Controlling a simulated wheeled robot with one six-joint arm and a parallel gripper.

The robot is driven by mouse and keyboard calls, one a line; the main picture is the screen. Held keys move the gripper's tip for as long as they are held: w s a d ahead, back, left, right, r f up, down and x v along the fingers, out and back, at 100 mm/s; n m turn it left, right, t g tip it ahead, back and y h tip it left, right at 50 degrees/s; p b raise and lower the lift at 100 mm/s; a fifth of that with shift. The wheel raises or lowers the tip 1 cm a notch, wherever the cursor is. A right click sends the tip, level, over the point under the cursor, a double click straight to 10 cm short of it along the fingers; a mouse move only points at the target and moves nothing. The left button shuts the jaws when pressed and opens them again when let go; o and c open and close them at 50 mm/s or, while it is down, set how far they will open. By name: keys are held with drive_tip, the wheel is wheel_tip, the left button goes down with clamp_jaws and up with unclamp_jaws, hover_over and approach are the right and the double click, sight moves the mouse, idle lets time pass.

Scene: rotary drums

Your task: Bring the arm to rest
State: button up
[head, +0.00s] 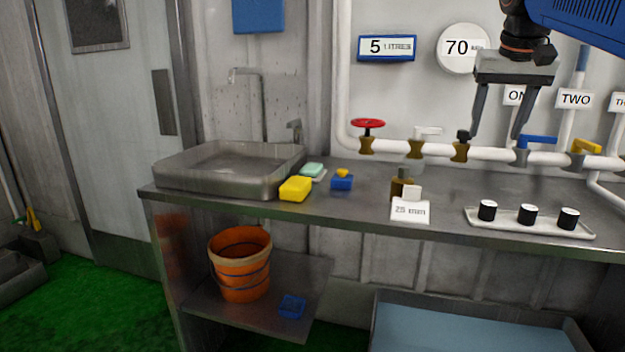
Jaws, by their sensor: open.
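My gripper (500,130) hangs at the upper right of the head view, pointing down. Its two dark fingers are spread apart with nothing between them. My arm reaches in from the top right corner, with a blue link above the gripper. The gripper appears in front of the white pipe (490,155) and its valves. I cannot tell how far it is from the pipe or whether it touches anything.
A steel counter (370,213) bears a sink (225,168), a yellow sponge (295,188), a brown bottle (399,184), a card (410,209) and a tray (490,222) with three black-and-white pieces. Red (368,124) and blue (537,141) valve handles stick out. An orange bucket (240,268) stands below.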

drive_tip(key=s+a+f+n, duration=0.1)
drive_tip(key=s+a+f, duration=0.2)
drive_tip(key=s+f, duration=0.5)
drive_tip(key=s+a+f+n+y, duration=0.1)
drive_tip(key=s+a+f, duration=0.2)
drive_tip(key=s+f, duration=0.5)
drive_tip(key=s+a+f+n, duration=0.1)
drive_tip(key=s+f, duration=0.7)
drive_tip(key=f, duration=1.3)
drive_tip(key=shift+s+a+n+y, duration=0.3)
drive_tip(key=shift+a+n, duration=0.1)
drive_tip(key=shift+a, duration=0.5)
